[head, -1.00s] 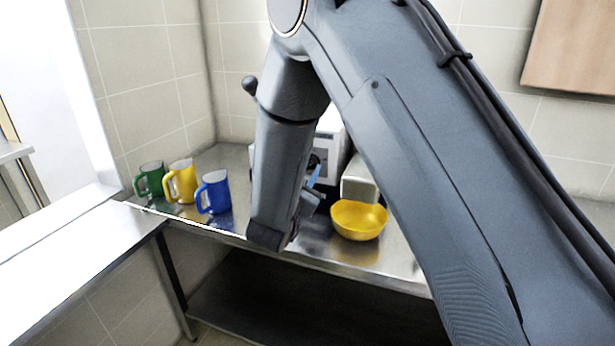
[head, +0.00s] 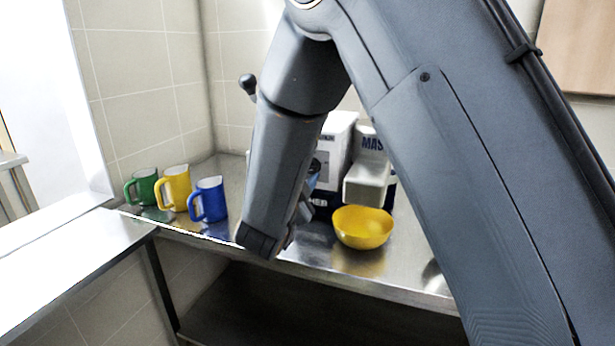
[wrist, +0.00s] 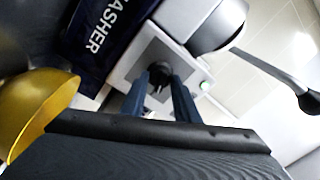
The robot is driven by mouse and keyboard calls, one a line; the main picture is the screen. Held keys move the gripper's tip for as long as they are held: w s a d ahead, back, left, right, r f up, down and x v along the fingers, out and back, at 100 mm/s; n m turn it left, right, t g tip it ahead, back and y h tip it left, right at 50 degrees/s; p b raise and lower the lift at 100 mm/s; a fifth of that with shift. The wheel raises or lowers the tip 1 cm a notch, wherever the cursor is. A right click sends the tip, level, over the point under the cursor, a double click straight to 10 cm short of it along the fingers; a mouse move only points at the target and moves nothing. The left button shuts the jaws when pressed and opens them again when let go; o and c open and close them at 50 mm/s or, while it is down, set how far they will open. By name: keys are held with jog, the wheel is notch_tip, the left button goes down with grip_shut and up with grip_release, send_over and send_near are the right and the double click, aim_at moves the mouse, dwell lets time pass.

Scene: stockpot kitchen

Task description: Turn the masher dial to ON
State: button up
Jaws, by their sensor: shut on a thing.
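The masher (head: 342,150) is a white machine with a dark blue lettered base, standing on the steel counter and partly hidden behind my arm in the head view. In the wrist view its dark round dial (wrist: 160,74) sits on a grey square panel (wrist: 150,54). My gripper (wrist: 161,84) has its two blue fingers on either side of the dial, shut on it. Any ON or OFF marking is unreadable.
A yellow bowl (head: 362,228) stands on the counter in front of the masher, close to my gripper in the wrist view. Blue (head: 209,200), yellow (head: 175,188) and green (head: 142,187) mugs stand at left. A dark lever (wrist: 275,68) sticks out from the masher.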

dwell(0.4)
jog(key=o, duration=1)
jog(key=shift+o, duration=0.2)
jog(key=shift+s, duration=0.1)
jog(key=b+v, duration=0.1)
jog(key=v, duration=0.6)
jog(key=shift+s+a, duration=0.2)
jog(key=shift+s, duration=0.15)
